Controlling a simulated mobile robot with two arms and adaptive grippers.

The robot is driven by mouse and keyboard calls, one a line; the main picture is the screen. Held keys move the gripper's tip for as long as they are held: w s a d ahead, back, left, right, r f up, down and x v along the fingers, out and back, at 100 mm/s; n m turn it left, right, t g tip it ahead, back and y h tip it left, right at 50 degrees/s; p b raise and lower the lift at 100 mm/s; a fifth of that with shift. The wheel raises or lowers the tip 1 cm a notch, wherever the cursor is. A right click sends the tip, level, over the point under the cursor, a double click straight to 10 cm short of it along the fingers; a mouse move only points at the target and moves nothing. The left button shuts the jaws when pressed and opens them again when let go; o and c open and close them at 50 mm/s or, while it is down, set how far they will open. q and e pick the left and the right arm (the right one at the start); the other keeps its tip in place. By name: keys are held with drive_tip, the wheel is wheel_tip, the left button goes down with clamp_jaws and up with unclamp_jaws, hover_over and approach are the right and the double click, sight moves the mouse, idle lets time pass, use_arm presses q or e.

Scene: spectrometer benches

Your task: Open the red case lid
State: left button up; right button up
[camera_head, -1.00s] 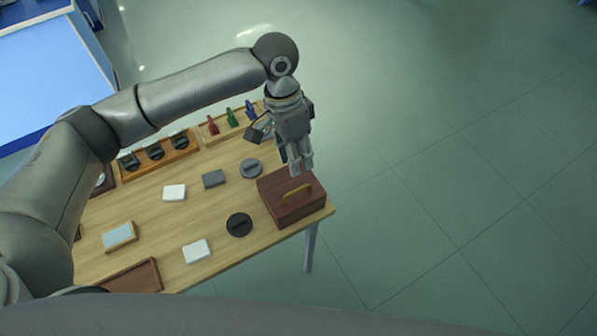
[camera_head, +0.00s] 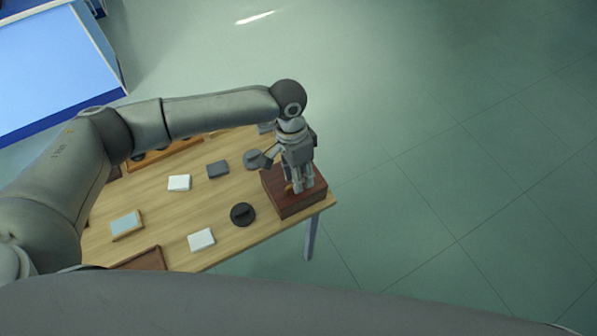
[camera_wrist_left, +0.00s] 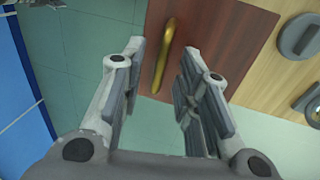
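The red-brown case (camera_head: 297,207) sits at the right front corner of the wooden table with its lid closed. A gold handle on its lid is mostly hidden by my gripper in the head view; it shows as a curved yellow bar (camera_wrist_left: 167,50) in the left wrist view. My left gripper (camera_head: 298,187) points down over the case lid, at the handle. In the left wrist view its two fingers (camera_wrist_left: 160,90) are apart, and the handle lies between and just beyond the fingertips. Whether they touch it is not clear. My right gripper is not in view.
The table (camera_head: 160,210) holds a black round knob (camera_head: 242,214), a grey disc (camera_head: 253,159), a grey block (camera_head: 217,169), and white blocks (camera_head: 202,239) left of the case. A blue-topped bench (camera_head: 55,70) stands at the upper left. Floor is clear to the right.

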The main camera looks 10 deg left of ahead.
use_arm(q)
drive_tip(key=shift+f, duration=0.1)
drive_tip(key=shift+c, duration=0.3)
clamp_jaws()
drive_tip(key=shift+d, duration=0.1)
